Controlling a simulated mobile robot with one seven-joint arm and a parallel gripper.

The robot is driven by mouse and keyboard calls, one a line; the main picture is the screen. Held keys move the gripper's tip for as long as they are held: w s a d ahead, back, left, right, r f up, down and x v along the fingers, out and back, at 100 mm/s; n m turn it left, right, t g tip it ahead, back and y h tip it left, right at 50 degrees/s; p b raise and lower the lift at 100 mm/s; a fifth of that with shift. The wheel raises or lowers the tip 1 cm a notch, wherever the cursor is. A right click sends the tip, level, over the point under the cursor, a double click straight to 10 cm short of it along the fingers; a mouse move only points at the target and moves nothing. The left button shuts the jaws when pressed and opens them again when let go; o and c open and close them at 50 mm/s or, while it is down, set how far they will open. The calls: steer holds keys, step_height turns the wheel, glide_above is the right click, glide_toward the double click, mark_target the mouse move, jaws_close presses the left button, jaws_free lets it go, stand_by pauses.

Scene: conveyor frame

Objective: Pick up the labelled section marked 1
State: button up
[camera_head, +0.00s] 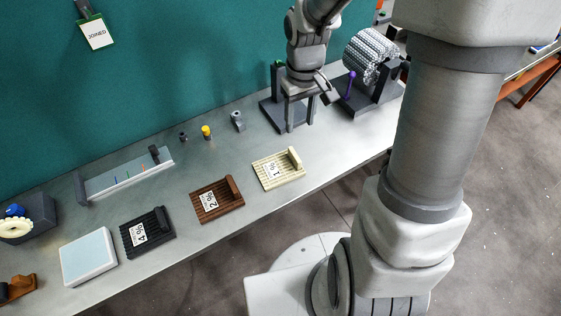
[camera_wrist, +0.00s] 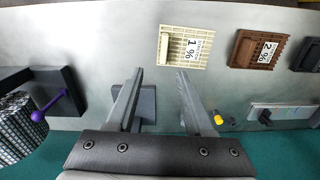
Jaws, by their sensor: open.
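The section marked 1 is a cream ribbed piece (camera_head: 290,175) with a white label, lying flat on the grey table. It also shows in the wrist view (camera_wrist: 173,48), near the top middle, beyond the fingertips. My gripper (camera_head: 299,112) is over the back part of the table, apart from the cream section. In the wrist view my gripper (camera_wrist: 160,73) has its two fingers spread with nothing between them. A brown section marked 2 (camera_head: 232,205) lies to the left of the cream one, and a black section marked 4 (camera_head: 160,243) lies further left.
A stand with a silver patterned roll and purple knob (camera_head: 369,60) is right of my gripper. A dark stand (camera_head: 268,112) is beside it. A yellow knob (camera_head: 206,131) and small grey parts stand behind the sections. A pale blue-white block (camera_head: 88,257) lies front left.

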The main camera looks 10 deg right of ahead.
mark_target(295, 154)
step_height(295, 154, down, 8)
steer(key=shift+f+b, duration=0.1)
steer(key=shift+b, duration=0.5)
steer(key=f, duration=0.3)
steer(key=f+b, duration=0.1)
steer(key=shift+s+a+f, duration=0.15)
steer(key=shift+s+a, duration=0.1)
steer(key=shift+a, duration=0.15)
steer(key=shift+f, duration=0.4)
jaws_close()
